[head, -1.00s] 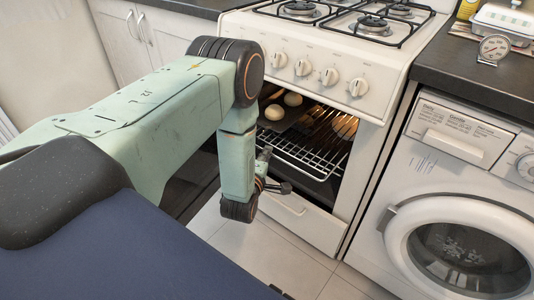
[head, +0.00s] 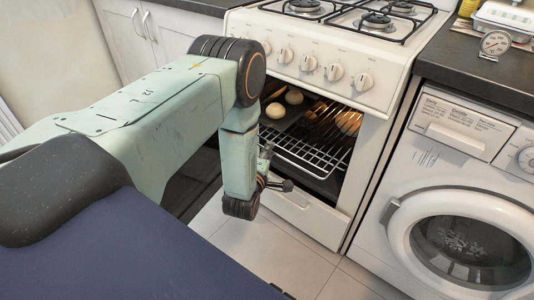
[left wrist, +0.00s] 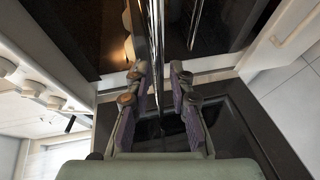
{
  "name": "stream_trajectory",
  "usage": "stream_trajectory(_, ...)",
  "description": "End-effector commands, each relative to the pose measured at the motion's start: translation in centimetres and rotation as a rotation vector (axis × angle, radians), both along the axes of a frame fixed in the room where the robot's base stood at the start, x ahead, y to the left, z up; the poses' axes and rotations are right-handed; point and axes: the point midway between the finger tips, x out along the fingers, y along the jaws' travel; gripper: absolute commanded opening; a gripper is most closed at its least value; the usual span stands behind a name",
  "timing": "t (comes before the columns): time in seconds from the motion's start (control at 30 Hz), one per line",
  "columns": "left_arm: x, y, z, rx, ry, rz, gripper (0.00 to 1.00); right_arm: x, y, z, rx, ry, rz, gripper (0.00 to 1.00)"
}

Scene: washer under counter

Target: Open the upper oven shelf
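The oven (head: 312,217) is white, with its cavity open. A silver wire shelf (head: 312,156) shows inside it. Pale buns (head: 294,97) lie toward the left on a dark surface. My left gripper (head: 278,168) is at the left front of this shelf. In the left wrist view a thin metal bar (left wrist: 155,52), seemingly the shelf's front edge, runs between the fingers of my left gripper (left wrist: 160,75). The fingers stand apart with gaps beside the bar. My left arm hides the left part of the oven opening. My right gripper does not show.
A dark panel (head: 195,185), seemingly the swung-out oven door, stands behind my left arm. The hob (head: 340,25) is above the oven. A washing machine (head: 397,235) stands right, with a thermometer (head: 494,44) on the counter above it. Some tiled floor (head: 290,255) is clear.

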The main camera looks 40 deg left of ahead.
Motion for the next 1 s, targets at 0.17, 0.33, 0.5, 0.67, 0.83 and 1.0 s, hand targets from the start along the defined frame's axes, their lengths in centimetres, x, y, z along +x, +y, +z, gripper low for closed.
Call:
stream_trajectory(0.17, -0.1, 0.0, 0.0, 0.0, 0.0, 0.001, 0.29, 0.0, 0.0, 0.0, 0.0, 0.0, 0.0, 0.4)
stream_trajectory(0.33, -0.3, 0.0, 0.0, 0.0, 0.001, 0.001, 0.29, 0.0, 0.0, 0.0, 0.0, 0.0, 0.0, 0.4)
stream_trajectory(0.5, -1.7, -0.4, 0.1, -0.001, 0.004, 0.0, 0.29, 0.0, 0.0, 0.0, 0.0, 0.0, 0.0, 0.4)
stream_trajectory(0.67, -4.5, -1.4, 0.6, -0.002, 0.006, 0.0, 0.29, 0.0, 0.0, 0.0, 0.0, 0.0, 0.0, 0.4)
stream_trajectory(0.83, -7.7, -2.5, 1.3, -0.001, 0.005, -0.001, 0.29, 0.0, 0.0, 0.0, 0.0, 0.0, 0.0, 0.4)
stream_trajectory(1.0, -10.1, -3.3, 1.8, -0.001, 0.003, -0.001, 0.29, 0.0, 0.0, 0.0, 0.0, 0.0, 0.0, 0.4)
